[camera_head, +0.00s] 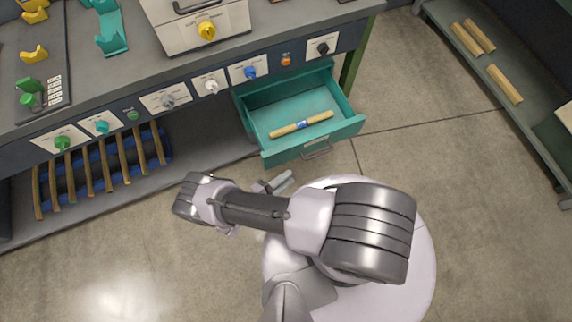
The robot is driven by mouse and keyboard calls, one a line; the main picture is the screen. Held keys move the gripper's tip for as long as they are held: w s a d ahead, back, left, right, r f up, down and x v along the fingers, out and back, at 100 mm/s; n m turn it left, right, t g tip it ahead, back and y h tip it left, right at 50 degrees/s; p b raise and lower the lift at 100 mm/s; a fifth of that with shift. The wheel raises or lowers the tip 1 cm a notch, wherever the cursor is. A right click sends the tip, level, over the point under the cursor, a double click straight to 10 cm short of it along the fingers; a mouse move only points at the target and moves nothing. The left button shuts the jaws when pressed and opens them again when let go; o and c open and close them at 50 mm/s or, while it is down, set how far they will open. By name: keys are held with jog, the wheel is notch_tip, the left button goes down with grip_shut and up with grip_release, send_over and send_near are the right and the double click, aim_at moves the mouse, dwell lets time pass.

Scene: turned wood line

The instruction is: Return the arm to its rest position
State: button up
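My arm is folded over my round base in the head view, its elbow bent out to the left. A small grey part that looks like my gripper (280,183) pokes out behind the upper arm link. It is in front of the open drawer and apart from it. Most of it is hidden by the arm, so I cannot see whether its fingers are open or shut. I see nothing held in the part that shows.
The teal drawer (344,127) stands open towards me, with a turned wooden piece (301,124) with a blue band inside. The workbench (115,75) has a row of knobs. A shelf (455,18) with wooden bars is at right. Floor between is clear.

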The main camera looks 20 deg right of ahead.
jog(key=w+a+r+m+g+y, duration=0.2)
jog(key=w+r+m+g, duration=0.1)
jog(key=r, duration=0.6)
jog(key=w+a+r+m+g+y, duration=0.2)
jog(key=w+r+m, duration=0.1)
jog(key=r, duration=0.7)
jog(key=w+a+r+m+g+y, duration=0.2)
jog(key=w+r+g, duration=0.1)
jog(key=r, duration=0.6)
jog(key=s+d+r+m+t+y, duration=0.1)
jog(key=s+r+m+y, duration=0.15)
jog(key=r, duration=0.65)
jog(key=s+d+r+m+t+y, duration=0.15)
jog(key=r+y, duration=0.25)
jog(key=r, duration=0.6)
jog(key=s+d+r+m+t+y, duration=0.1)
jog(key=s+r+m+t+y, duration=0.2)
jog(key=s+r, duration=0.6)
jog(key=r+t+y, duration=0.1)
jog(key=t, duration=0.1)
jog(key=shift+s+t, duration=0.3)
jog(key=shift+t, duration=0.05)
